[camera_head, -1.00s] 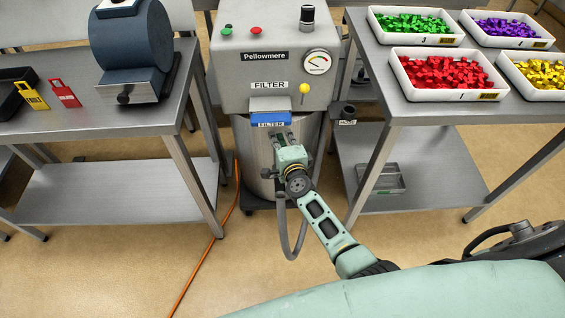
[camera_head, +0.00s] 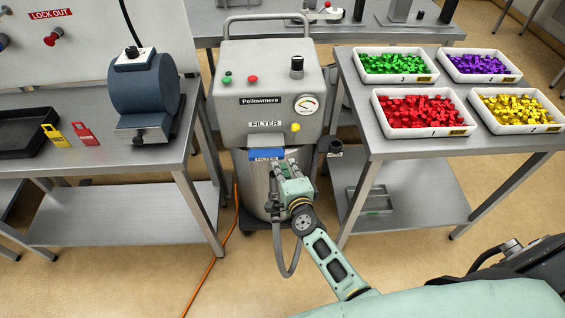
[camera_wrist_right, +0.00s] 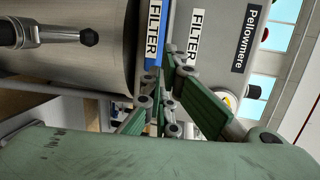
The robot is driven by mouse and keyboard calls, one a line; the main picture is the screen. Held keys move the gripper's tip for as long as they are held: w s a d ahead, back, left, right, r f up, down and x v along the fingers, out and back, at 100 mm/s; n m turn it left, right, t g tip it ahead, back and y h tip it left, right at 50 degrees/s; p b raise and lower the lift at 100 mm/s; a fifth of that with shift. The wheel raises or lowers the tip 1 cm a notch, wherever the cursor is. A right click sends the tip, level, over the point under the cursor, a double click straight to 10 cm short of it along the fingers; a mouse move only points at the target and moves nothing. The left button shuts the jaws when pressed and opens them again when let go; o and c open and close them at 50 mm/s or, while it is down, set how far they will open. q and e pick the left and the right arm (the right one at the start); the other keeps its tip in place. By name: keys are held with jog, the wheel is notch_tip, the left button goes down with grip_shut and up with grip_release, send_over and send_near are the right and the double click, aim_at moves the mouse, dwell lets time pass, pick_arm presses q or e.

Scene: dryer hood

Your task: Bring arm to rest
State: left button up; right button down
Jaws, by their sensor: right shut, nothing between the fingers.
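My right arm reaches from the bottom of the head view toward the grey Pellowmere dryer hood unit (camera_head: 265,92). My right gripper (camera_head: 281,170) is in front of the unit's metal canister (camera_head: 250,190), just below the blue FILTER label (camera_head: 266,154). In the right wrist view the gripper's green-padded fingers (camera_wrist_right: 160,85) come together at the tips with nothing between them. The blue FILTER label also shows in the wrist view (camera_wrist_right: 153,45), beyond the fingertips. Whether the gripper touches the canister cannot be told. My left gripper is not in view.
A steel table at left holds a blue motor-like drum (camera_head: 145,85), a yellow tag (camera_head: 54,135) and a red tag (camera_head: 85,134). The right table (camera_head: 375,148) holds trays of coloured pieces. A grey hose (camera_head: 279,245) and an orange cord (camera_head: 213,262) hang near the canister.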

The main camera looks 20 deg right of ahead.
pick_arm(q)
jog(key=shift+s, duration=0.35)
